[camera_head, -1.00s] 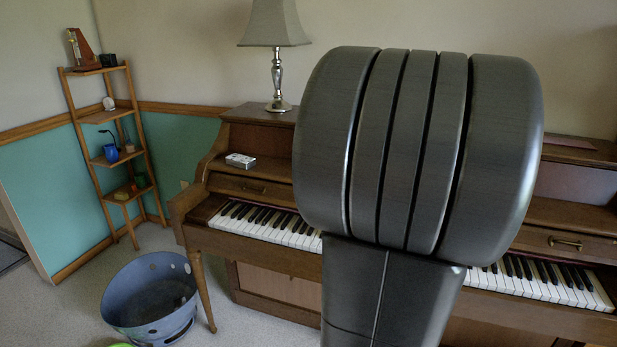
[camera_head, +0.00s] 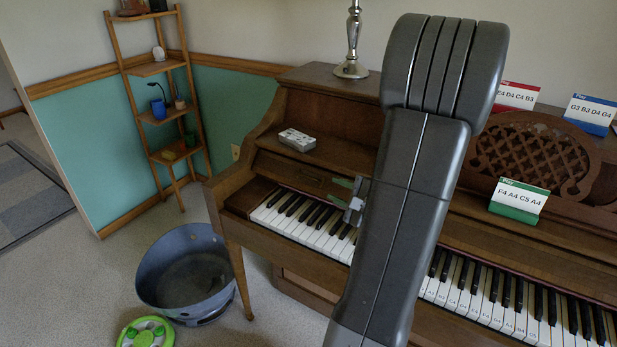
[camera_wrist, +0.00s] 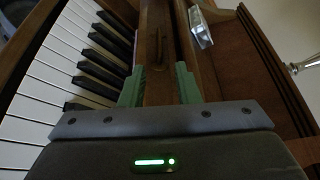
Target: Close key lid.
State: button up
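The key lid (camera_head: 285,168) of the brown piano is open, pushed back above the keys. The white and black keys (camera_head: 300,220) are exposed. A small lid handle (camera_head: 310,178) shows left of my gripper (camera_head: 350,184), and in the wrist view the handle (camera_wrist: 157,48) lies just beyond the fingertips. My gripper (camera_wrist: 160,70) is open, with its two green fingers apart on either side of the lid's wooden front strip (camera_wrist: 159,92). I cannot tell whether they touch it. My arm hides the middle of the lid and keyboard.
A small silver box (camera_head: 297,139) sits on the ledge above the lid, and a lamp (camera_head: 352,45) stands on top. Note cards (camera_head: 519,198) stand at right. A blue tub (camera_head: 190,275) and a green round object (camera_head: 146,333) are on the floor. A shelf (camera_head: 160,115) stands at left.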

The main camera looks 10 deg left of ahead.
aim_at(311, 178)
jog(key=x, duration=1.1)
jog(key=shift+c, duration=0.4)
grip_shut()
